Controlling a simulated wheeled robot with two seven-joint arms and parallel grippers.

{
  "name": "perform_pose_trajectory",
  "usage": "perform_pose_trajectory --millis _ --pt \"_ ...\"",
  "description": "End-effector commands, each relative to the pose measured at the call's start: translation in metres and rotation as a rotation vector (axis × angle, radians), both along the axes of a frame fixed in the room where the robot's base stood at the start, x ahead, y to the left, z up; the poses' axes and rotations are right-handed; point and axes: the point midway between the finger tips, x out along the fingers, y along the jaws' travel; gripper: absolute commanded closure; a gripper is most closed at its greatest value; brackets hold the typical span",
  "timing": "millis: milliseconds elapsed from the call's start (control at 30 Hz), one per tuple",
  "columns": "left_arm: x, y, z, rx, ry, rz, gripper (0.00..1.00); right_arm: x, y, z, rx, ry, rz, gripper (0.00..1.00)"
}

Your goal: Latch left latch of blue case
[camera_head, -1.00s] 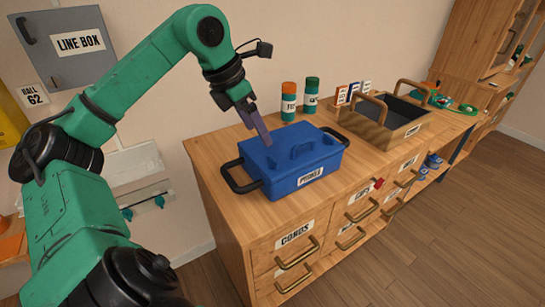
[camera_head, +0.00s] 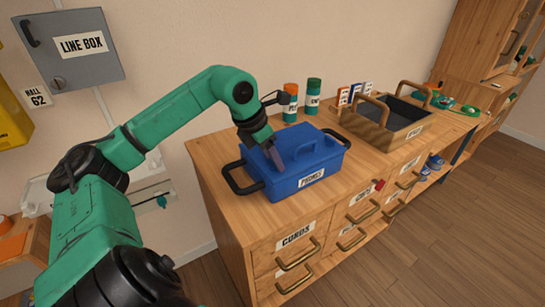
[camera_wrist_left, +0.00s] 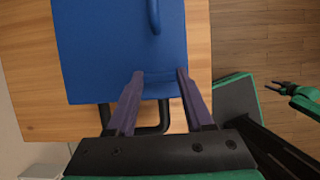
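The blue case (camera_head: 315,170) stands on the wooden cabinet top with its lid down. A label is on its front and black handles are on its sides. My left gripper (camera_head: 278,166) is at the left end of the lid, pointing down. In the left wrist view its two purple fingers (camera_wrist_left: 160,76) are apart, with the edge of the blue case (camera_wrist_left: 120,45) between and beyond the tips. I cannot tell whether they touch it. The left latch cannot be made out clearly. My right gripper (camera_wrist_left: 281,87) shows small in the left wrist view, its fingers apart, away from the case.
An orange-capped can (camera_head: 290,103) and a green-capped can (camera_head: 313,98) stand behind the case. A wooden tray (camera_head: 385,138) with handles is to its right. Labelled drawers with brass handles (camera_head: 298,255) are below. The cabinet top left of the case is mostly clear.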

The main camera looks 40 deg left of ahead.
Motion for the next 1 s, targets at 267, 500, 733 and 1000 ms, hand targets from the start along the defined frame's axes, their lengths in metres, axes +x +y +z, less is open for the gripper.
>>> perform_pose_trajectory --millis 267,500,733,1000 --pt "0.000 0.001 0.001 0.000 -0.001 -0.032 1.00 0.001 0.000 0.002 0.000 -0.001 0.000 0.50" --pt "0.000 0.002 0.002 0.001 0.000 -0.152 1.00 0.001 -0.001 0.008 -0.001 -0.001 0.000 0.50" --pt "0.001 0.003 0.007 -0.001 -0.002 -0.346 1.00 0.001 -0.002 0.026 -0.003 -0.002 0.001 0.50" --pt "0.003 0.003 0.009 -0.003 -0.003 -0.602 1.00 0.001 -0.003 0.059 -0.005 -0.001 0.001 0.50"
